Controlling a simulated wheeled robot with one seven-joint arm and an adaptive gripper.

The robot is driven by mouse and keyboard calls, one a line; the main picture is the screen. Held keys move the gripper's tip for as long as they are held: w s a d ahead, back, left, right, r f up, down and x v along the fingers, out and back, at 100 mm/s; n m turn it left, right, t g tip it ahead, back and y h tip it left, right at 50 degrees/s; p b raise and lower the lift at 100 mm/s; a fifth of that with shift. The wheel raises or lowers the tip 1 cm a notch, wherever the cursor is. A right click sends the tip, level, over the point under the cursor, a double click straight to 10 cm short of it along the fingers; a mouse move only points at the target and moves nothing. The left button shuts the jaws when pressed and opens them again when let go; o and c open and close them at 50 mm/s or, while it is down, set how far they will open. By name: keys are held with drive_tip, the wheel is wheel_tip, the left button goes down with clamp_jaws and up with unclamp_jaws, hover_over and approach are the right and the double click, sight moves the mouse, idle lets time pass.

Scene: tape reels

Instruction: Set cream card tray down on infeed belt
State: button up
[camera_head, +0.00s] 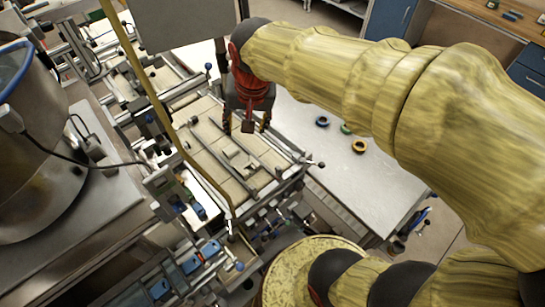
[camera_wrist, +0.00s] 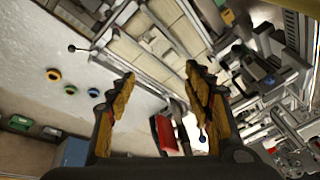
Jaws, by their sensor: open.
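My gripper (camera_head: 246,122) is open above the machine bed, with its fingers pointing down. In the wrist view its two yellow-and-black fingers (camera_wrist: 160,72) stand wide apart, and I see nothing held between them. The bed has a cream belt-like surface (camera_head: 204,153) with metal rails along it; its cream panels also show in the wrist view (camera_wrist: 125,47). Small pale pieces (camera_head: 232,152) sit on this surface just below my gripper. I cannot tell whether one of them is the cream card tray.
A pale table (camera_head: 385,185) right of the bed carries a blue reel (camera_head: 322,121), a green reel (camera_head: 345,129) and an orange reel (camera_head: 359,146), with free room around them. A large metal vessel (camera_head: 40,130) stands at left.

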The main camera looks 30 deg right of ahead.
drive_tip(key=s+r+n+t, duration=0.1)
drive_tip(key=s+n, duration=0.4)
drive_tip(key=s, duration=0.7)
drive_tip(key=shift+s+n+t, duration=0.4)
drive_tip(key=shift+t, duration=0.1)
wheel_tip(320, 180, down, 12)
drive_tip(key=b, duration=1.1)
drive_tip(key=shift+r, duration=0.25)
